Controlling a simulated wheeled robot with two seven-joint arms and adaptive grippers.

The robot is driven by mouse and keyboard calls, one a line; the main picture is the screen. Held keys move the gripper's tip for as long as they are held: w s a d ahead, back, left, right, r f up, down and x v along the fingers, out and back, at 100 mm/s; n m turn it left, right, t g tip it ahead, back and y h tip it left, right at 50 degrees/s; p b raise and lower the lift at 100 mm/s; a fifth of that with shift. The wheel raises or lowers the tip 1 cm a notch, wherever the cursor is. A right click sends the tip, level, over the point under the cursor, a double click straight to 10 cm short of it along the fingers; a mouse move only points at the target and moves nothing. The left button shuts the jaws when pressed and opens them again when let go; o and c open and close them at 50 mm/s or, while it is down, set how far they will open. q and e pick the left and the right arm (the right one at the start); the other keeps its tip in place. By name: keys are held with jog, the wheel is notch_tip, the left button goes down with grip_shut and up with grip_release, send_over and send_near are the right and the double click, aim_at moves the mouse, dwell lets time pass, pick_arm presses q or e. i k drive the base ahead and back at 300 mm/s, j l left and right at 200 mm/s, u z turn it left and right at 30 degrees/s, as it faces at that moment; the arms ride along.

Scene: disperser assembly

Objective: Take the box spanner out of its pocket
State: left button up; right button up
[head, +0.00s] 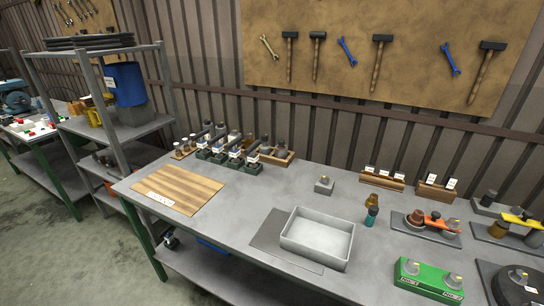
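I cannot single out the box spanner with certainty in the head view. Several dark upright tools and cylinders stand in a row of small labelled holders (229,158) at the back left of the workbench (250,204). A wooden tray (283,160) beside them holds more dark parts. Black and metal pieces also stand in holders at the right end, among them a grey rack with an orange part (436,220). Neither of my grippers shows in the view.
A wooden board (178,189) lies at the left. An empty grey tray (318,238) stands at the front middle, a small grey block (324,185) behind it. A green fixture (429,281) and teal bottle (371,216) stand at right. Bare bench lies between board and tray.

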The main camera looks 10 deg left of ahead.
aim_at(253, 158)
jog(key=j+z, duration=0.5)
jog(key=j, duration=0.3)
jog(key=j+z, duration=0.45)
jog(key=j, duration=0.4)
